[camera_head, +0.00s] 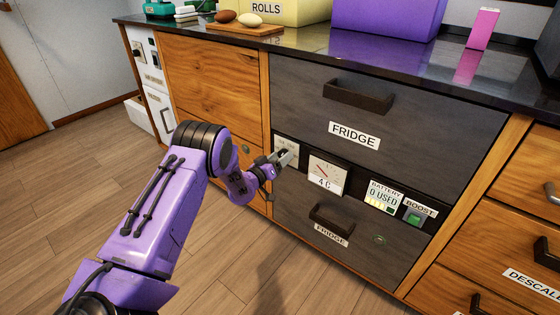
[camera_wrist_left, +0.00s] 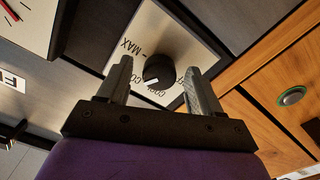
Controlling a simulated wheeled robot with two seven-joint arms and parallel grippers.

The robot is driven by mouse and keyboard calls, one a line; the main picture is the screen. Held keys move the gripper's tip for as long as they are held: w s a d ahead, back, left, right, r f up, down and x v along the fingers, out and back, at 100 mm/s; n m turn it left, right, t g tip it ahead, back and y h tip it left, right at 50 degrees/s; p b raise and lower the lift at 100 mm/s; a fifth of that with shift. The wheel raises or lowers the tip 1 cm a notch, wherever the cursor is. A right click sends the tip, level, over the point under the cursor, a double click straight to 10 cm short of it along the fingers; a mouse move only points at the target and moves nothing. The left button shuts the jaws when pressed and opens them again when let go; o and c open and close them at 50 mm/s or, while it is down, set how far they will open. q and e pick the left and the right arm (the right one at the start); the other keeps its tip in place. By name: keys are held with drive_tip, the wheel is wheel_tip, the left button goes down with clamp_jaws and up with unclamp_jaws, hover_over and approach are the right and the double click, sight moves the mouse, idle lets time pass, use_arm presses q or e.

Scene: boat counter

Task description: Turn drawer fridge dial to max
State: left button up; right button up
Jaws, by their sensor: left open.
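The fridge dial (camera_wrist_left: 158,70) is a round black knob with a white pointer mark, on a pale plate (camera_wrist_left: 180,25) lettered MAX and other words, partly hidden. The pointer is toward the lower left of the wrist view, away from the MAX mark. In the head view the dial plate (camera_head: 285,142) is at the left end of the fridge's control strip, and my gripper covers the knob. My left gripper (camera_head: 287,156) is open in front of it. In the wrist view its fingers (camera_wrist_left: 158,68) lie on either side of the knob; contact cannot be told.
Right of the dial are a gauge reading 4 C (camera_head: 325,174), a battery display (camera_head: 383,196) and a green boost button (camera_head: 415,216). Fridge drawer handles stick out above (camera_head: 358,96) and below (camera_head: 331,216). A dark counter (camera_head: 310,62) overhangs. The floor in front is clear.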

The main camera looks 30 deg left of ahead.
use_arm(q)
drive_tip(key=shift+w, duration=0.3)
drive_tip(key=c, duration=1.1)
drive_tip(key=shift+o, duration=0.2)
drive_tip(key=shift+d+m, duration=0.1)
drive_tip(key=shift+m, duration=0.2)
drive_tip(key=m, duration=0.5)
drive_tip(key=m+b, duration=0.1)
drive_tip(key=m, duration=0.5)
drive_tip(key=shift+s+a+f, duration=0.1)
drive_tip(key=shift+a, duration=0.1)
drive_tip(key=shift+m, duration=0.3)
drive_tip(key=o, duration=1.1)
drive_tip(key=shift+c, duration=0.2)
